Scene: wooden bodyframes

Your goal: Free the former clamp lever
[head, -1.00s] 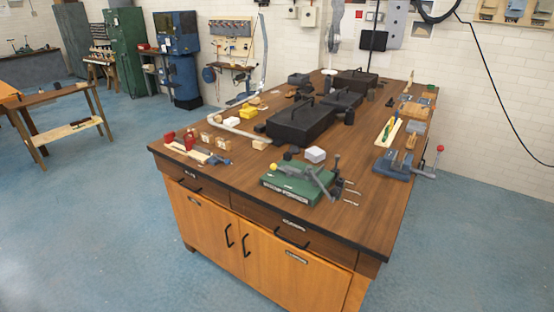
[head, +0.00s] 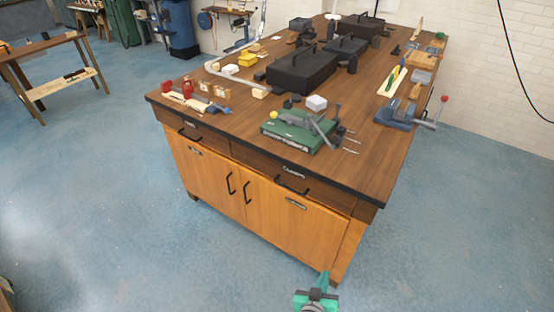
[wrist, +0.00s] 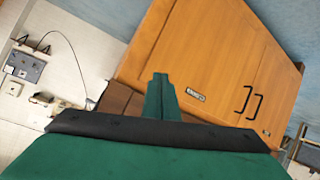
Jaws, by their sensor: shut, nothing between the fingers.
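A green clamp fixture (head: 284,136) sits near the front edge of the wooden workbench top. A grey lever (head: 322,127) lies slanted across its right side, with a dark upright handle at its right end and thin metal pins beside it. A yellow knob (head: 274,114) is at its left. I cannot tell which part is the former clamp lever. My green gripper (head: 323,279) is low in front of the bench, well apart from the fixture. In the wrist view my gripper (wrist: 160,82) is shut and empty, with the orange cabinet doors beyond it.
The bench (head: 290,180) has orange doors with black handles and an overhanging top. A blue-grey vise (head: 400,115) with a red-knobbed handle stands at the right edge. Floor around the bench is clear.

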